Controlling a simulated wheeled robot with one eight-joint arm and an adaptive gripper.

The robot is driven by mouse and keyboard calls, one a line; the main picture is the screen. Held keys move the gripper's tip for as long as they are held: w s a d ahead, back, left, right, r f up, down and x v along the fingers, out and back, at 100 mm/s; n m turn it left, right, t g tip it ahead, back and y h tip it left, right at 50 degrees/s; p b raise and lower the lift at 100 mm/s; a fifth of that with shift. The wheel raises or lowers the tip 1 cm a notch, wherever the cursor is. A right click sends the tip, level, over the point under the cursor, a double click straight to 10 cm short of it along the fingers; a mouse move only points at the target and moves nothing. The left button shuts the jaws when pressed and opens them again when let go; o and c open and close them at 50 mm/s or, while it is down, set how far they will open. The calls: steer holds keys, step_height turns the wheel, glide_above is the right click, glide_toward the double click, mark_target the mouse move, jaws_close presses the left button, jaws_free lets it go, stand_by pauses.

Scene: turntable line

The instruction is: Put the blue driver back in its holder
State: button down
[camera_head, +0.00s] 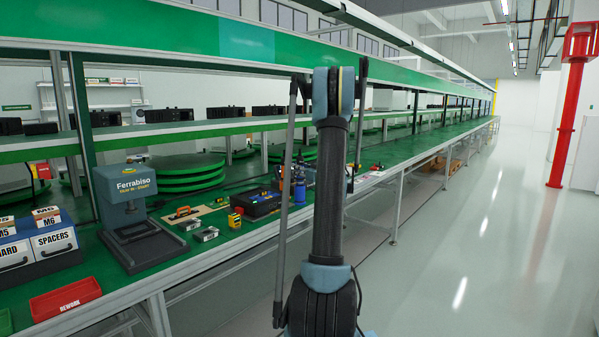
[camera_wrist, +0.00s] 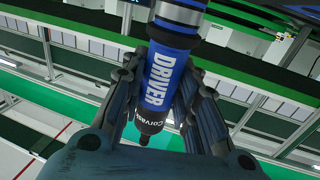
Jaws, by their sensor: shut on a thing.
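The blue driver (camera_wrist: 168,75), lettered DRIVER in white, has a black lower end. In the wrist view it is between the two dark fingers of my gripper (camera_wrist: 160,95), which is shut on it. The driver runs from the top edge down toward my palm, slightly tilted in the picture. Its upper end runs out of that view. In the head view my arm stands in the middle and my gripper cannot be made out. A small blue object (camera_head: 299,190) shows on the bench just left of my arm; I cannot tell what it is. I cannot identify the driver's holder.
The long green bench (camera_head: 190,262) carries a Ferrabiso press (camera_head: 133,215), a red REWORK bin (camera_head: 66,299), a SPACERS drawer unit (camera_head: 54,244) and a black tray (camera_head: 256,205). Green shelves (camera_head: 200,130) run above it. The floor (camera_head: 480,260) at right is open, with a red post (camera_head: 568,120).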

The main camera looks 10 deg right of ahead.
steer(key=shift+f, duration=0.8)
steer(key=c, duration=1.2)
jaws_free()
steer(key=shift+s, duration=0.15)
steer(key=v, duration=1.1)
steer(key=shift+s+d, duration=0.2)
steer(key=shift+s, duration=0.1)
steer(key=shift+a, duration=0.1)
